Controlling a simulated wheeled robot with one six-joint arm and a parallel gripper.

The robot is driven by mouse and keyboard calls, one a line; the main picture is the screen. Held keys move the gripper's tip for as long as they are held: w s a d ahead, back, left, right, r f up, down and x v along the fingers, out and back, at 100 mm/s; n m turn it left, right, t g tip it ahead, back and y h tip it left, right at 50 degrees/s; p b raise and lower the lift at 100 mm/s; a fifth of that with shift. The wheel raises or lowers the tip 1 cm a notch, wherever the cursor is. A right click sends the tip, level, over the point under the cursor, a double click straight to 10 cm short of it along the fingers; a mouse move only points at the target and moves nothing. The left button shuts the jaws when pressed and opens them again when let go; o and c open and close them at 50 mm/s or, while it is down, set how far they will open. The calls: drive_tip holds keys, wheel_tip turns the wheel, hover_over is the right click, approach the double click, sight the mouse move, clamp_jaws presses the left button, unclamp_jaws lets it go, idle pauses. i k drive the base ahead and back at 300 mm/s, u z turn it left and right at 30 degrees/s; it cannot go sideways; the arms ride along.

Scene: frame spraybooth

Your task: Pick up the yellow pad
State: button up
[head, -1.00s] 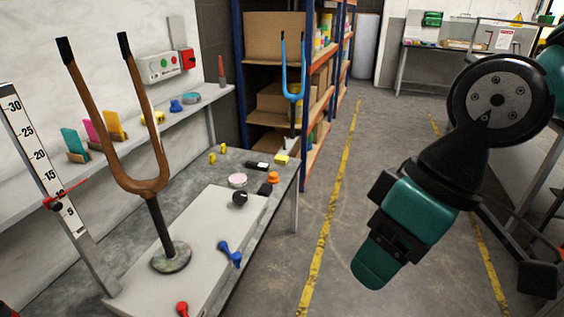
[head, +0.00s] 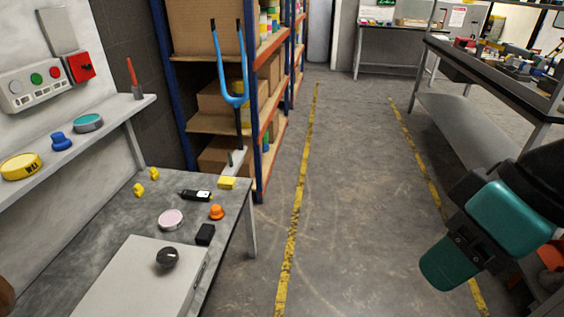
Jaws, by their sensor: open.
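A small yellow rectangular pad-like block (head: 227,183) lies on the grey workbench (head: 120,216) near its back right corner. A round yellow tin-like item (head: 20,167) sits on the wall shelf at the left. Two small yellow pieces (head: 153,173) stand near the back left of the bench. My gripper (head: 447,264), teal and black, hangs over the floor at the lower right, well apart from the bench. It is open and holds nothing that I can see.
Near the yellow block lie a black marker-like item (head: 195,195), an orange knob (head: 217,212), a black block (head: 205,234) and a pink-topped disc (head: 171,219). A blue fork (head: 229,65) stands behind, by the shelving (head: 268,90). The aisle floor (head: 345,190) is clear.

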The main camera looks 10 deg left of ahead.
sight(224, 182)
drive_tip(key=z, duration=0.3)
drive_tip(key=i, duration=1.65)
drive_tip(key=u, duration=0.5)
drive_tip(key=i, duration=1.05)
drive_tip(key=u, duration=1.3)
drive_tip(key=i, duration=0.45)
drive_tip(key=u, duration=0.25)
